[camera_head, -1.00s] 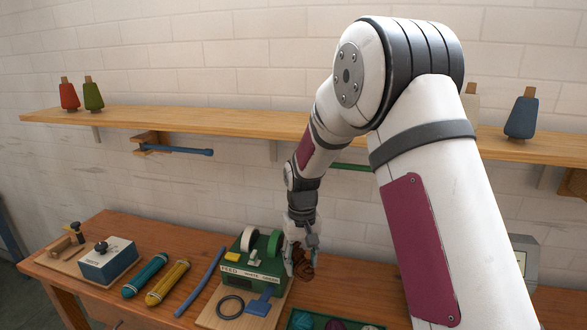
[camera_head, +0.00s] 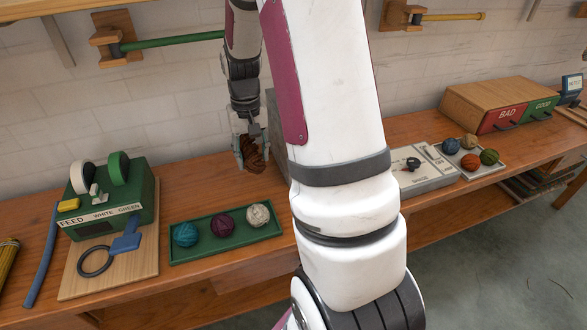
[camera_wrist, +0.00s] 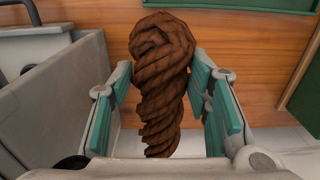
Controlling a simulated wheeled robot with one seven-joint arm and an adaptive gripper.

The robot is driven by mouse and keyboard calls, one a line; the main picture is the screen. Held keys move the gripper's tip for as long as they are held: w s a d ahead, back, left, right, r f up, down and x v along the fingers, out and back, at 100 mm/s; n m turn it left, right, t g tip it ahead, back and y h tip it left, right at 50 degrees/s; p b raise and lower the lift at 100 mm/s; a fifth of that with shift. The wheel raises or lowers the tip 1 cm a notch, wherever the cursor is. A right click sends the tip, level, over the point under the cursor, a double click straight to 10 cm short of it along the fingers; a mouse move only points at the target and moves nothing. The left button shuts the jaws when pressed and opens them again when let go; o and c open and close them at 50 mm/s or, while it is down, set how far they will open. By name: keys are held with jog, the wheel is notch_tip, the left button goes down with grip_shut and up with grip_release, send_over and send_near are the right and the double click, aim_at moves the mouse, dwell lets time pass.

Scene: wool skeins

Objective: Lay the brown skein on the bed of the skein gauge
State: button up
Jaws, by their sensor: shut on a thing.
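The brown skein (camera_head: 252,155) is a twisted dark brown bundle, held in the air by my gripper (camera_head: 251,142) above the back of the bench. In the wrist view the skein (camera_wrist: 163,85) stands between the two teal finger pads, which close on it from both sides. A grey upright thing (camera_head: 277,125) just right of the gripper is mostly hidden behind my arm. I cannot tell whether it is the skein gauge, and no gauge bed shows clearly.
A green tray (camera_head: 207,254) with several yarn balls lies in front of the gripper. The green feed machine (camera_head: 140,215) stands left. Right of my arm are a white panel (camera_head: 410,177), yarn balls on a plate (camera_head: 497,170) and a BAD/GOOD box (camera_head: 465,105).

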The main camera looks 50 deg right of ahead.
aim_at(257, 192)
notch_tip(257, 192, down, 10)
jog(key=shift+r, duration=0.1)
dwell(0.4)
jog(key=o, duration=0.7)
jog(key=shift+f, duration=0.2)
jog(key=o, duration=0.4)
jog(key=shift+o, duration=0.2)
jog(key=shift+r, duration=0.1)
